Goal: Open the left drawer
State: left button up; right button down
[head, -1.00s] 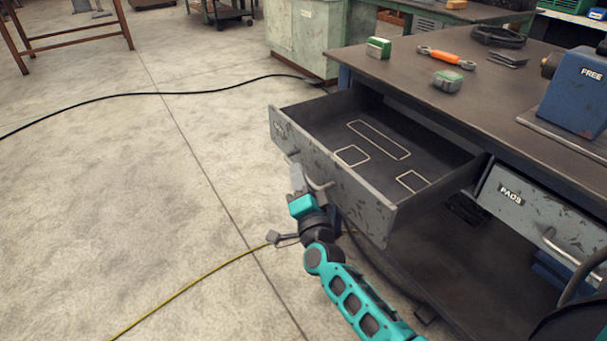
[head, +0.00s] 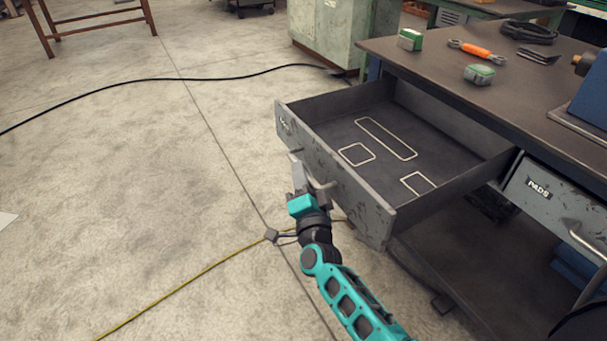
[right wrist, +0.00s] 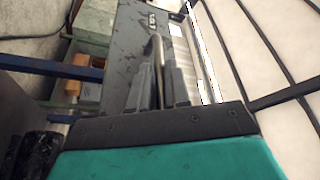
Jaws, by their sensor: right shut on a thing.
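The left drawer (head: 333,180) of the workbench stands far out, with its grey, chipped front facing my right arm. Its inside looks empty, with pale outlines marked on the dark floor. My right gripper (head: 310,184) is at the drawer's front, shut on the metal drawer handle (head: 325,190). In the right wrist view, the handle (right wrist: 157,50) runs between the two fingers (right wrist: 160,88), and the drawer front (right wrist: 128,45) lies beside them. My left gripper is not in view.
A second closed drawer (head: 560,205) is at the right. A yellow cable (head: 200,275) lies on open floor at the left.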

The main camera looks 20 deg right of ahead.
jog(key=shift+f, duration=0.1)
jog(key=c, duration=1.2)
grip_release()
jog(key=shift+o, duration=0.2)
jog(key=shift+s, duration=0.1)
jog(key=p+v, duration=0.1)
jog(key=v, duration=0.6)
jog(key=shift+s+p, duration=0.2)
jog(key=shift+p, duration=0.1)
jog(key=shift+a, duration=0.1)
